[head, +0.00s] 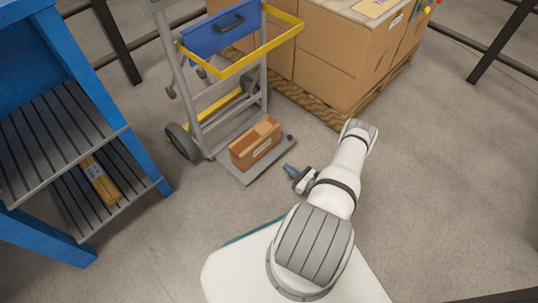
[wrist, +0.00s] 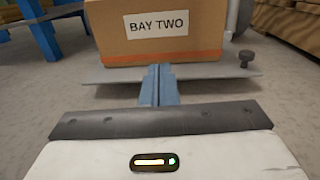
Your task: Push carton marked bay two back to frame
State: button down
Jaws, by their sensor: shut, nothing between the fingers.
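The carton marked BAY TWO (wrist: 158,45) is a brown cardboard box with a white label and an orange stripe near its base. It sits upright on the flat grey toe plate (head: 238,174) of a hand truck. In the head view the carton (head: 256,146) is open at the top and stands out from the truck's upright frame (head: 190,85). My gripper (wrist: 160,72) is shut and empty, its blue fingers low and pointing at the carton's labelled face. In the head view my gripper (head: 288,169) is just right of the plate. Whether the fingertips touch the carton I cannot tell.
A blue slatted shelf (head: 70,130) stands at the left with a wrapped bundle (head: 101,180) on it. Large cartons (head: 335,60) on a wooden pallet (head: 310,100) stand behind. A knob (wrist: 246,58) sits at the plate's right edge. The floor at right is clear.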

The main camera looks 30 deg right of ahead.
aim_at(263, 150)
jog(key=b+x, duration=0.3)
jog(key=x, duration=0.8)
jog(key=shift+f+b, duration=0.1)
jog(key=shift+b, duration=0.3)
jog(key=shift+w+a, duration=0.15)
jog(key=shift+w, duration=0.2)
